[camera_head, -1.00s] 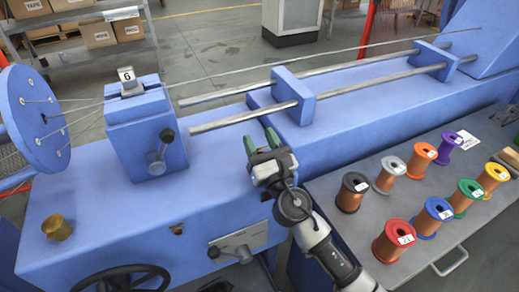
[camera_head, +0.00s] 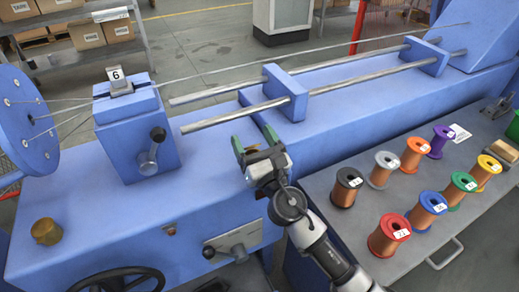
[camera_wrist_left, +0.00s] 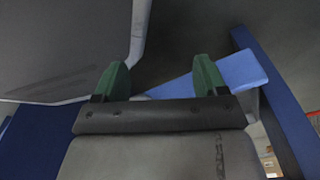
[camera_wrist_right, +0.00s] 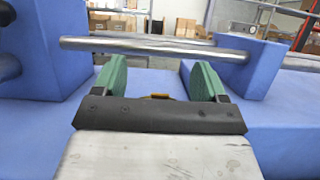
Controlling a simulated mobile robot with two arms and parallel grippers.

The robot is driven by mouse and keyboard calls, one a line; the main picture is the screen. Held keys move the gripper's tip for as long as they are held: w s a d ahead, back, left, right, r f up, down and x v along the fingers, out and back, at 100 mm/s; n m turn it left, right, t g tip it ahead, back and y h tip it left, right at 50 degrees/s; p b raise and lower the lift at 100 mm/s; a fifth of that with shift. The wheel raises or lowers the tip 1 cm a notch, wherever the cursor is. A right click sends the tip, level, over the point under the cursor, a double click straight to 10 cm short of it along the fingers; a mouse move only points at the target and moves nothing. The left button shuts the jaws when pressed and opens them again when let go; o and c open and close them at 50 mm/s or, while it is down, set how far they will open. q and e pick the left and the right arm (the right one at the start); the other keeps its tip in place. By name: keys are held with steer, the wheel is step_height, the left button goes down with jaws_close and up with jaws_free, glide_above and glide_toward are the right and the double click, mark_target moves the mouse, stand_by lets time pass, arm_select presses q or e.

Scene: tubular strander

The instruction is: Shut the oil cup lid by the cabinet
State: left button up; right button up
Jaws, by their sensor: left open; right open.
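A round brass cup or lid (camera_head: 46,231) stands on the blue machine bed (camera_head: 200,190) at the far left. A small brass-coloured piece (camera_head: 252,149) shows between the fingers of my right gripper (camera_head: 254,141), above the bed. In the right wrist view a small yellow-brown piece (camera_wrist_right: 160,96) shows low beyond the jaw base; most of it is hidden, so I cannot tell whether it is a cup or its lid. My right gripper (camera_wrist_right: 157,78) is open, with a clear gap between its green fingers. My left gripper (camera_wrist_left: 161,75) is open and empty, seen only in its wrist view.
Steel rods (camera_head: 240,115) run above the bed through blue blocks (camera_head: 285,92). A lever block (camera_head: 136,135) stands left of my right gripper. A grey table (camera_head: 335,215) with several wire spools lies to the right. A handwheel (camera_head: 120,281) is at the front.

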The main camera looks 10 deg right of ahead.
arm_select(q)
steer(key=w+d+r+b, duration=0.1)
steer(key=w+r+b, duration=0.1)
steer(key=w+r, duration=0.4)
steer(key=shift+w+r+t+b, duration=0.15)
steer(key=shift+w+t+b, duration=0.2)
steer(key=shift+w, duration=0.1)
arm_select(e)
steer(key=v, duration=1)
steer(key=shift+s, duration=0.2)
arm_select(q)
steer(key=shift+d, duration=0.1)
arm_select(e)
steer(key=shift+d, duration=0.1)
